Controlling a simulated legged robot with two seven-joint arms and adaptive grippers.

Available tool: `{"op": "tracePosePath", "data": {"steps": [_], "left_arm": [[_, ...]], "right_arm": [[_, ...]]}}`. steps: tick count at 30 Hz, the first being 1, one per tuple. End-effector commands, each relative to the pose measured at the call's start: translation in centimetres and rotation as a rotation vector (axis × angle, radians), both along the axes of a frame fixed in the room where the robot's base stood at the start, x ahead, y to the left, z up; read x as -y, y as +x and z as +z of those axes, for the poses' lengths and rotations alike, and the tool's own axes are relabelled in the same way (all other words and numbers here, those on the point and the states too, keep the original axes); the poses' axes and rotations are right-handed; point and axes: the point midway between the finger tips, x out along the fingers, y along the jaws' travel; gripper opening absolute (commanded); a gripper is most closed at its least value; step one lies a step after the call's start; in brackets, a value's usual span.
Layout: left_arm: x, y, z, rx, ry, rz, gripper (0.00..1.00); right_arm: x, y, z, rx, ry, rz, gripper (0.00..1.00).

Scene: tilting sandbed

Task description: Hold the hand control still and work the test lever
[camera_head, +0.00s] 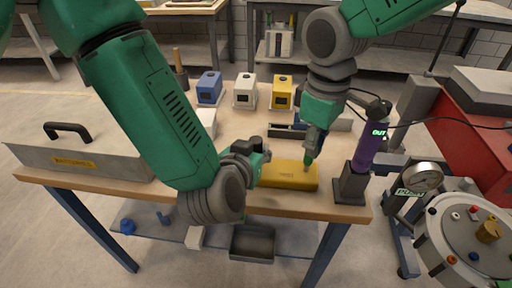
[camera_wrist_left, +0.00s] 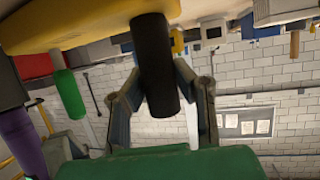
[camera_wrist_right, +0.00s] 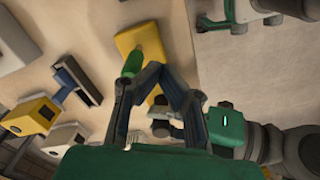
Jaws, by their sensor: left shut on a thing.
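A long yellow block (camera_head: 285,174) lies flat near the table's front edge. My left gripper (camera_wrist_left: 155,95) is shut on a black cylinder (camera_wrist_left: 156,62) at the block's left part. My right gripper (camera_wrist_right: 157,72) is over the block's right part, beside a green tapered piece (camera_wrist_right: 132,65). The fingertips look close together; whether they grip the green piece is unclear.
Blue (camera_head: 209,88), white (camera_head: 245,91) and yellow (camera_head: 282,92) boxes stand at the table's back. A grey panel with a black handle (camera_head: 68,130) is at the left. A gauge (camera_head: 422,177) and a round drum with knobs (camera_head: 470,240) stand off the table at the right.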

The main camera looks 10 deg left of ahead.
Motion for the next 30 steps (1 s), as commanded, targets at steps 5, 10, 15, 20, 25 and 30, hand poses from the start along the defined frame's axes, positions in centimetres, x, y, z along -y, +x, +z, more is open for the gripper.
{"op": "tracePosePath", "data": {"steps": [5, 10, 15, 20, 25, 30], "left_arm": [[0.0, 0.0, 0.0, 0.001, 0.0, 0.0, 0.0], [0.0, 0.0, 0.0, 0.001, 0.0, 0.0, 0.0], [0.0, 0.0, 0.0, 0.001, 0.0, 0.0, 0.0], [0.0, 0.0, 0.0, 0.001, 0.0, 0.0, 0.0], [0.0, 0.0, 0.0, 0.001, 0.0, 0.0, 0.0], [0.0, 0.0, 0.1, 0.001, 0.0, 0.0, 0.0]], "right_arm": [[0.0, 0.0, -0.9, -0.002, -0.003, 0.0, 0.0], [0.1, 0.0, -1.8, -0.002, -0.001, 0.0, 0.0], [0.0, 0.0, -2.6, -0.002, -0.001, 0.0, 0.0], [0.0, -0.1, -3.4, -0.001, -0.002, 0.001, 0.0], [0.0, 0.0, -3.7, -0.001, -0.001, 0.0, 0.0], [0.0, 0.0, -3.7, -0.001, -0.001, 0.0, 0.0]]}}
